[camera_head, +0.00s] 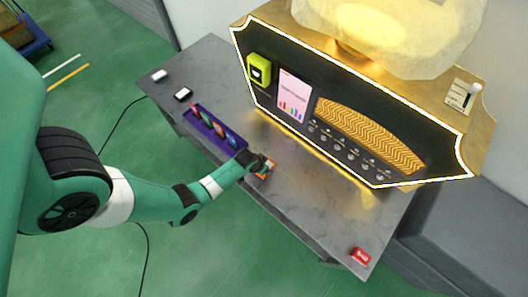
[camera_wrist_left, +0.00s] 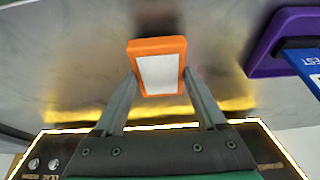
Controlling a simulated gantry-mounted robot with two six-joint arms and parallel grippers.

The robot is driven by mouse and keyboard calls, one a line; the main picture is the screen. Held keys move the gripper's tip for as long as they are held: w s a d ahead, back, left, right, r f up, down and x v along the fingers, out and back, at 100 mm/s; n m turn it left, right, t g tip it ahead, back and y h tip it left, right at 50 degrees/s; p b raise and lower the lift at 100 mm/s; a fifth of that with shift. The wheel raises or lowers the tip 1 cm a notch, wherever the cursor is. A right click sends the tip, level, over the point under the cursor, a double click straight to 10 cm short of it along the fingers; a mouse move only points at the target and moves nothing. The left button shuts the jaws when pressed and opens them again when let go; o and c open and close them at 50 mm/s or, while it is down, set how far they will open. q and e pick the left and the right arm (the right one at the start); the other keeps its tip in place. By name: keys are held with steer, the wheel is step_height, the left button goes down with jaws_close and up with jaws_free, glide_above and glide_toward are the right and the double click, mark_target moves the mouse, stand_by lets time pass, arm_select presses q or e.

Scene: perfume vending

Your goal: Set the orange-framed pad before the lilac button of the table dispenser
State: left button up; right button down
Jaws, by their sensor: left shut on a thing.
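The orange-framed pad (camera_wrist_left: 160,72) has a pale grey-white face and sits between the two fingers of my left gripper (camera_wrist_left: 161,80). In the head view, the pad (camera_head: 267,171) shows as a small orange piece at the tip of my left gripper (camera_head: 262,165), beside the right end of the purple tray. I cannot tell whether it touches the table. The table dispenser (camera_head: 270,100) has a black front with a glowing outline. Its row of small round buttons (camera_head: 345,152) runs below the gold grille; which one is lilac is too small to tell. My right gripper is out of view.
A purple tray (camera_head: 200,126) with several coloured items lies left of my gripper; its edge shows in the left wrist view (camera_wrist_left: 262,50). Two small white-topped items (camera_head: 183,94) are farther left. The grey table (camera_head: 310,205) is clear between.

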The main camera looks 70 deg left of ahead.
arm_select(q)
steer(key=s+d+r+p, duration=0.9)
steer(key=d+r+p, duration=0.1)
steer(key=d+r, duration=0.1)
step_height(320, 180, up, 22)
steer(key=p, duration=2.1)
steer(key=shift+a+f+p, duration=0.15)
steer(key=shift+p, duration=0.25)
